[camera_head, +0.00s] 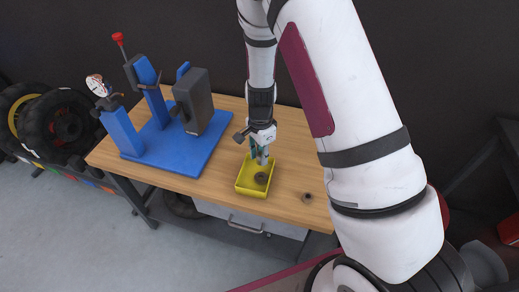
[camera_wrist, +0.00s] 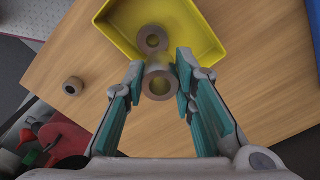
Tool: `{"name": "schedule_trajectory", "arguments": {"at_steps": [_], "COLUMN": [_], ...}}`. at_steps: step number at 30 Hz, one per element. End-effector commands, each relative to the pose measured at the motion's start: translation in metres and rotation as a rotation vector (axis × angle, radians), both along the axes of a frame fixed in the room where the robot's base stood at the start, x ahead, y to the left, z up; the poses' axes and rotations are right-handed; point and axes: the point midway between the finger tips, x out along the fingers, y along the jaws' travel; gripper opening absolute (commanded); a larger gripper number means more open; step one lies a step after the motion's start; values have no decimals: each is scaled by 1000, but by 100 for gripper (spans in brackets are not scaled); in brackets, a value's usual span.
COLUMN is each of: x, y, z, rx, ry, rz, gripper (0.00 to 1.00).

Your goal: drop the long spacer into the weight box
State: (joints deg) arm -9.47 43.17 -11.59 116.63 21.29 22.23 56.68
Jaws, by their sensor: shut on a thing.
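The yellow weight box (camera_head: 253,191) is an open tray on the wooden table; it also shows in the wrist view (camera_wrist: 190,22). My gripper (camera_head: 262,158) is over the box, pointing down. In the wrist view its teal-padded fingers (camera_wrist: 160,82) are shut on a brownish hollow cylinder, the long spacer (camera_wrist: 160,84), seen nearly end-on. Its lower end is above the tray's near side; the exact height is hard to tell. Another ring-shaped spacer (camera_wrist: 152,40) is inside the box. The head view shows a dark ring (camera_head: 261,178) there.
A third short spacer (camera_head: 307,197) lies on the table right of the box, also seen in the wrist view (camera_wrist: 73,86). A blue fixture (camera_head: 180,155) with posts and a grey block stands left. Table (camera_head: 225,195) is bare between them. Tyres (camera_head: 60,125) stand far left.

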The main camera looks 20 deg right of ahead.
Motion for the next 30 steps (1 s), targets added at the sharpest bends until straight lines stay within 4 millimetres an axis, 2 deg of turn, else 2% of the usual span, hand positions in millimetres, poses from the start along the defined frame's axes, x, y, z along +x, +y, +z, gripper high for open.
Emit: {"name": "schedule_trajectory", "arguments": {"at_steps": [11, 12, 15, 25, 30], "x": [0, 0, 0, 0, 1], "y": [0, 0, 0, 0, 0], "z": [-5, -5, -5, -3, 15], "rx": [0, 0, 0, 0, -1], "ry": [-2, -2, -2, -2, -5], "rz": [-1, -1, 0, 0, 0], "gripper": [0, 29, 48, 48, 48]}}
